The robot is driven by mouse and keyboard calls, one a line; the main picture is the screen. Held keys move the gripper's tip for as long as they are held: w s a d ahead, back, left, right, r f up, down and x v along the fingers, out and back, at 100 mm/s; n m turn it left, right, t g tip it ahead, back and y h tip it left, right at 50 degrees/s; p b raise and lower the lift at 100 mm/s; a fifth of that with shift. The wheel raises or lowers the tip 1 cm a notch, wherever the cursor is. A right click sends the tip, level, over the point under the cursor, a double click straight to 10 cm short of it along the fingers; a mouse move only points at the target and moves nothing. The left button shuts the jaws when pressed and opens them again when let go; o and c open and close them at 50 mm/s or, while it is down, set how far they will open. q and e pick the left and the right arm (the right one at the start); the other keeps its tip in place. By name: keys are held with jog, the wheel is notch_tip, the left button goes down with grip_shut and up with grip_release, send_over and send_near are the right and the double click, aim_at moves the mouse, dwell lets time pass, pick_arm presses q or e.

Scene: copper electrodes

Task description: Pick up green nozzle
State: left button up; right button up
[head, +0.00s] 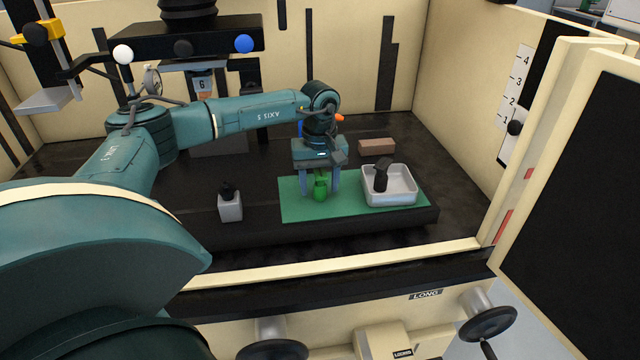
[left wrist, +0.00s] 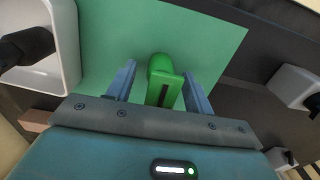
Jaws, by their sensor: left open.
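The green nozzle (head: 320,189) stands on the green mat (head: 350,205) in the head view. My left gripper (head: 320,192) is above the mat with its fingers pointing down, one on each side of the nozzle. In the left wrist view the green nozzle (left wrist: 163,80) lies between the two open fingers of the left gripper (left wrist: 162,88), with a visible gap on both sides. The gripper body hides part of the nozzle's near end. My right gripper is not in view.
A white tray (head: 404,198) holding a black part (head: 382,174) stands on the mat's right side. A grey block with a black top (head: 230,207) stands left of the mat. A brown block (head: 377,146) lies behind. Cream walls enclose the dark table.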

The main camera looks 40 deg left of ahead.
pick_arm(q)
jog(key=shift+c, duration=0.5)
jog(key=c, duration=1)
jog(key=shift+o, duration=0.2)
